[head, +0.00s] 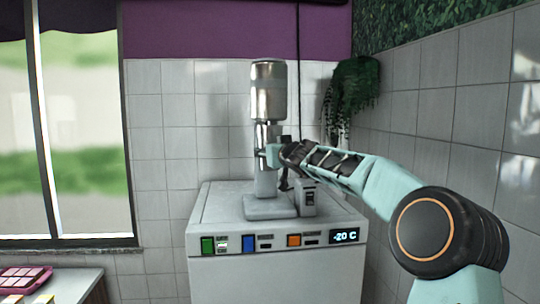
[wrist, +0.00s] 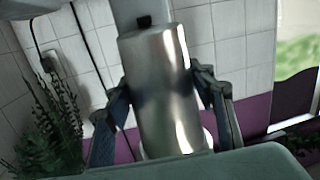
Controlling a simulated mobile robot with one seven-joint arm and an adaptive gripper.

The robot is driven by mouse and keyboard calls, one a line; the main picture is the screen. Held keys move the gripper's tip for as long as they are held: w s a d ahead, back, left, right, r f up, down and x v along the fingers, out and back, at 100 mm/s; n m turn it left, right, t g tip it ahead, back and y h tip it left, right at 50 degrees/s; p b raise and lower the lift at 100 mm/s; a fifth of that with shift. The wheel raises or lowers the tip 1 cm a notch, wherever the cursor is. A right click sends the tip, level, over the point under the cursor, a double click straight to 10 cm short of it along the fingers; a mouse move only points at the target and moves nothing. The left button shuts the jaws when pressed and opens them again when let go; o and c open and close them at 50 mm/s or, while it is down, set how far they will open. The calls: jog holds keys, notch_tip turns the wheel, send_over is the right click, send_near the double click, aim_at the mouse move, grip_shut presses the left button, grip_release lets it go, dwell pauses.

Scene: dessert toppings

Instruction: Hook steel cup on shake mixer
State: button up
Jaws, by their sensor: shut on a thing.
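The shake mixer (head: 270,206) stands upright on a white freezer cabinet in the head view, with a shiny metal head (head: 268,90) at its top. The steel cup (head: 262,134) shows as a shiny cylinder just below that head, in front of the mixer's column. My gripper (head: 277,153) is at the cup's right side and partly covers it. In the wrist view, the steel cup (wrist: 158,90) sits between the two fingers of my gripper (wrist: 162,100), which are shut on it. Whether the cup's rim is hooked on the mixer is hidden.
The freezer cabinet (head: 207,222) has colored switches and a display on its front. A small grey box (head: 307,197) stands right of the mixer base. A hanging plant (head: 352,88) is at the right wall. The freezer's left top is clear.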

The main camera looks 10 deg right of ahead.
jog(key=shift+w+b, duration=0.1)
jog(key=shift+b, duration=0.6)
jog(key=shift+w+t+b, duration=0.2)
jog(key=shift+t+b, duration=0.2)
jog(key=shift+b, duration=0.8)
jog(key=shift+w+r+b, duration=0.1)
jog(key=shift+r+b, duration=0.05)
jog(key=shift+b, duration=0.25)
jog(key=shift+f, duration=0.2)
jog(key=o, duration=1.6)
jog(key=shift+c, duration=0.2)
jog(key=shift+o, duration=1.3)
jog(key=shift+f, duration=0.15)
